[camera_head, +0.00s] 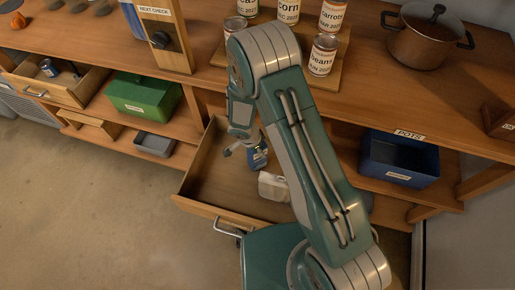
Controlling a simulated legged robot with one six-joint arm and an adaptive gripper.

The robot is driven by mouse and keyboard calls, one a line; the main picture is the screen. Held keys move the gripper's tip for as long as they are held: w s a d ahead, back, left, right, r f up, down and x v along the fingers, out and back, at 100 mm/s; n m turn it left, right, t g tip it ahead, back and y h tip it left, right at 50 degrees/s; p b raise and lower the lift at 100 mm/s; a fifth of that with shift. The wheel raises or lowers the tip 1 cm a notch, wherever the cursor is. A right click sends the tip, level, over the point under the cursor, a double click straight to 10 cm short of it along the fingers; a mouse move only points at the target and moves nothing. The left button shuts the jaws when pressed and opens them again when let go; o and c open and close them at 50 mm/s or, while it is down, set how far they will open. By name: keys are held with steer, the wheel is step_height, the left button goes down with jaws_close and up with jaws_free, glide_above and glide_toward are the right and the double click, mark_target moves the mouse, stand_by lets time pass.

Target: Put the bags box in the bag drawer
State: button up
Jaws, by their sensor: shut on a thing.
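My gripper (243,147) points down over an open wooden drawer (200,181) in the middle of the view. It is shut on a small dark blue box with light print (258,159), which I take to be the bags box. The box hangs over or inside the drawer's back part; I cannot tell its exact height, or whether it touches the drawer floor. My arm hides the drawer's right side and part of the box. No label shows on the drawer front, so I cannot read whether it is the bag drawer.
A whitish container (274,186) is in the open drawer, partly behind my arm. Cans (322,55) and a brown pot (427,39) stand on the counter. A green box (143,97), a blue bin (398,158) and a grey tray (154,144) sit below. Another open drawer (56,84) is at left.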

steer(key=shift+d+f, duration=0.25)
steer(key=o, duration=1.2)
steer(key=shift+a+f, duration=0.1)
steer(key=shift+o, duration=0.2)
